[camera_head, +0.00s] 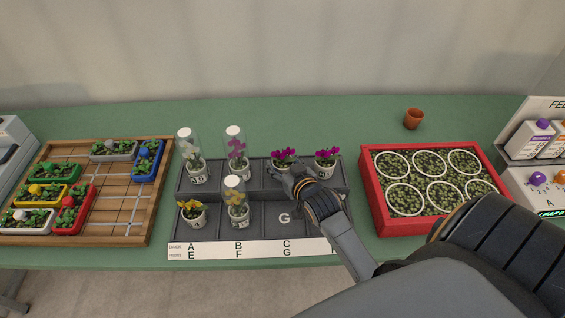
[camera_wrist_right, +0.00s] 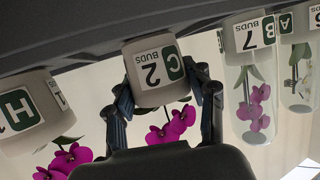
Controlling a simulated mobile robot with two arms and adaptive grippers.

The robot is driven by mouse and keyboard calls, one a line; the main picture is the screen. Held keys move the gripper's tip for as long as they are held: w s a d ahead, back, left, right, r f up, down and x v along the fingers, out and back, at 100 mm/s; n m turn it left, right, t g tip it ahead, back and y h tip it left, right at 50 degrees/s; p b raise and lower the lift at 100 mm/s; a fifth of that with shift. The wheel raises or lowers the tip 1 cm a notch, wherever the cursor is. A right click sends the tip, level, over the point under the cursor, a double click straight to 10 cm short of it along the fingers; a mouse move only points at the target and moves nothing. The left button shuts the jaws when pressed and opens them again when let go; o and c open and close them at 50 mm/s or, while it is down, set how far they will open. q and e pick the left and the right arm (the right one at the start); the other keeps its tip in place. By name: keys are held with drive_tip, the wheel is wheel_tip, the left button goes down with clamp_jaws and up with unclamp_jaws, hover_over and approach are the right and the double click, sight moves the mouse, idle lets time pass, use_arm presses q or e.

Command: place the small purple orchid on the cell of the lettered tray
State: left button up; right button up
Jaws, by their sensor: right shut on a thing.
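A small purple orchid (camera_head: 284,155) in a white pot is at back cell C of the dark lettered tray (camera_head: 225,233). My right gripper (camera_head: 293,178) is shut on its pot from the front. In the right wrist view, upside down, the fingers (camera_wrist_right: 163,103) flank the pot (camera_wrist_right: 155,72), labelled C, 2 buds. I cannot tell whether the pot touches the tray floor. A second purple orchid (camera_head: 326,158) stands to its right in the back row, its label (camera_wrist_right: 20,112) marked H. Front cell G (camera_head: 284,218) is empty; my arm hides much of cell H. My left gripper is not in view.
Cloche-covered orchids stand in cells A (camera_head: 188,150), B (camera_head: 235,150) and F (camera_head: 236,203); an uncovered yellow orchid (camera_head: 191,210) is in E. A red crate of seedlings (camera_head: 369,190) is right, a wooden grid tray (camera_head: 128,185) left. An orange pot (camera_head: 413,119) stands behind.

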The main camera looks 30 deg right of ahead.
drive_tip(key=shift+f, duration=0.15)
drive_tip(key=o, duration=1.3)
drive_tip(key=shift+r, duration=0.2)
drive_tip(key=shift+b+v, duration=0.6)
drive_tip(key=shift+v, duration=5.45)
drive_tip(key=shift+f, duration=0.1)
